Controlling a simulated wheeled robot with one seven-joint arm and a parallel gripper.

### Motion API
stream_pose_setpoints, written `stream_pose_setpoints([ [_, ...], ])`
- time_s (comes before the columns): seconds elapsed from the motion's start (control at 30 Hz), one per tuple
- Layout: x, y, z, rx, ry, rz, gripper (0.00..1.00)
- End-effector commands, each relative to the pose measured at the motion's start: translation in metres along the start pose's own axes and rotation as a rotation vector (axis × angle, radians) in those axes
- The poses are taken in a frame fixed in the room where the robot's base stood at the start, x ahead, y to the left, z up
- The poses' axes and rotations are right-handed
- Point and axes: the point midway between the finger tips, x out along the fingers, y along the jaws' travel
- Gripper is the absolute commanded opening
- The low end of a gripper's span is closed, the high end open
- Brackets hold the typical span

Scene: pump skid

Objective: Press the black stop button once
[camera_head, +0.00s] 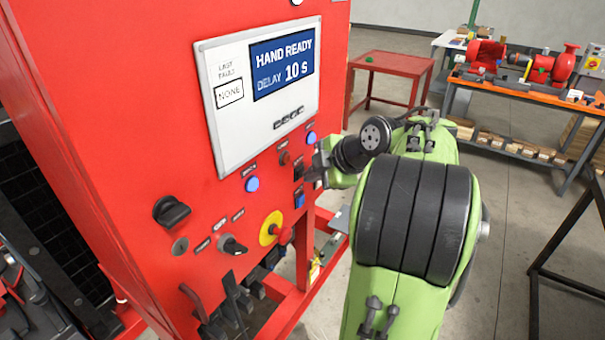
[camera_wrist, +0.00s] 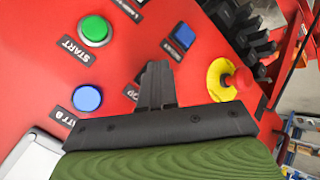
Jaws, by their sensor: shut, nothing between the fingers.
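My gripper (camera_wrist: 159,68) is shut and empty, with its fingertips at the red panel in the wrist view. A label ending in "OP" (camera_wrist: 132,92) shows just left of the fingers. The black stop button itself is hidden behind the fingers or too dark to tell from them. Whether the tips touch it I cannot tell. In the head view my gripper (camera_head: 318,170) is close to the right side of the red cabinet face.
Near the fingers are a green START button (camera_wrist: 95,30), a blue round button (camera_wrist: 87,98), a blue square one (camera_wrist: 183,36) and a red emergency knob on a yellow ring (camera_wrist: 238,80). A display (camera_head: 283,64) reads "HAND READY, DELAY 10 S". Black rotary switches (camera_head: 171,210) protrude lower left.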

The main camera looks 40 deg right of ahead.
Motion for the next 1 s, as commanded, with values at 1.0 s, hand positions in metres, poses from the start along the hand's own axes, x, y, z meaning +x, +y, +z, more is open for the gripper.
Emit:
stream_pose_setpoints([
  [1.0,-0.011,-0.008,0.007,-0.001,0.001,0.0,0.0],
])
